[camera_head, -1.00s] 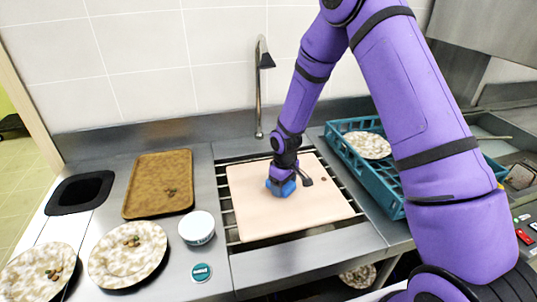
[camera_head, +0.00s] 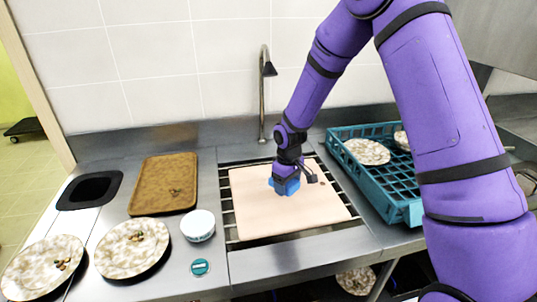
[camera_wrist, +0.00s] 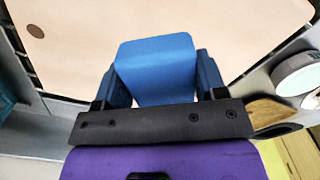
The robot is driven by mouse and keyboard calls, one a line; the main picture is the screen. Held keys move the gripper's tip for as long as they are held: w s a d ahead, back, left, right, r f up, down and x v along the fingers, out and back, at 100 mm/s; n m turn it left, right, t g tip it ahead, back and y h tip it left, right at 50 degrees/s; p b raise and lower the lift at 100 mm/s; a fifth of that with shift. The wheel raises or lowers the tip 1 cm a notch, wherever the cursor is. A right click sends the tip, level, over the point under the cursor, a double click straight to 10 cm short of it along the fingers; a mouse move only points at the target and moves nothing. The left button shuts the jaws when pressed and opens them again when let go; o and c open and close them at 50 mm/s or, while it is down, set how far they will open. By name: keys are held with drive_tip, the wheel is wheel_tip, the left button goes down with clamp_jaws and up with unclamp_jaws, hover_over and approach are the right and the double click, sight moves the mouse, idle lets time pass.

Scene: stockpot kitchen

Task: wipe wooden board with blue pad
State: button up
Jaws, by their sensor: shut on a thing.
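The wooden board (camera_head: 278,216) is a pale, flat rectangle lying over the dark slatted rack of the sink. A small dark spot shows near its right edge in the head view, and a brown spot (camera_wrist: 36,31) shows on it in the wrist view. My gripper (camera_head: 286,182) points down over the upper middle of the board. It is shut on the blue pad (camera_wrist: 156,68), which sits between the two fingers in the wrist view. The pad appears to rest on the board, but its underside is hidden. Part of the board is hidden behind my gripper.
A teal crate (camera_head: 405,207) with plates stands right of the board. A tap (camera_head: 262,95) rises behind it. Left are a white bowl (camera_head: 198,226), a brown tray (camera_head: 147,198), a round teal-labelled disc (camera_head: 200,267), two patterned plates (camera_head: 131,262) with scraps, and a black-rimmed opening (camera_head: 90,190).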

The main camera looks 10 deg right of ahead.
drive_tip(key=shift+r, duration=1.5)
drive_tip(key=shift+w, duration=0.1)
